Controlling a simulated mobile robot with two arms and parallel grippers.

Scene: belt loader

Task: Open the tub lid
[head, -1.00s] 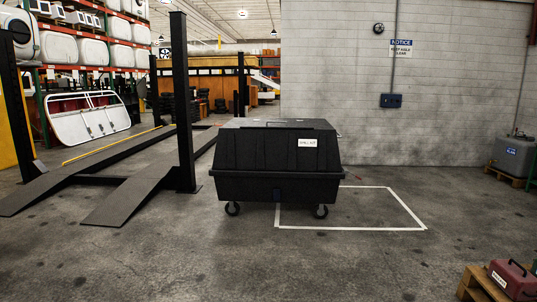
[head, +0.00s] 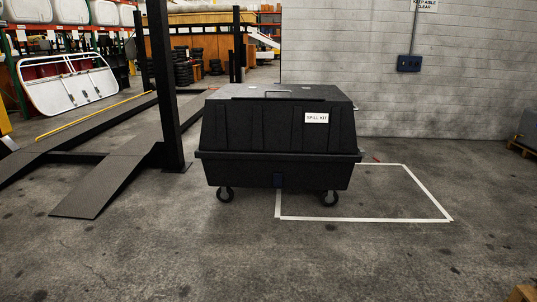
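A black wheeled tub (head: 278,168) stands upright on casters in the middle of the head view. A white label on its front reads "SPILL KIT". Its dark lid (head: 277,123) has sloping sides and is shut on the tub. A thin handle (head: 278,92) shows on the lid's top. Neither of my grippers is in view, and nothing is touching the tub.
A white rectangle (head: 438,202) is marked on the floor, and the tub overlaps its left part. A black post (head: 164,85) and ramps (head: 110,180) stand to the left. A block wall (head: 460,80) is behind. The floor in front is clear.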

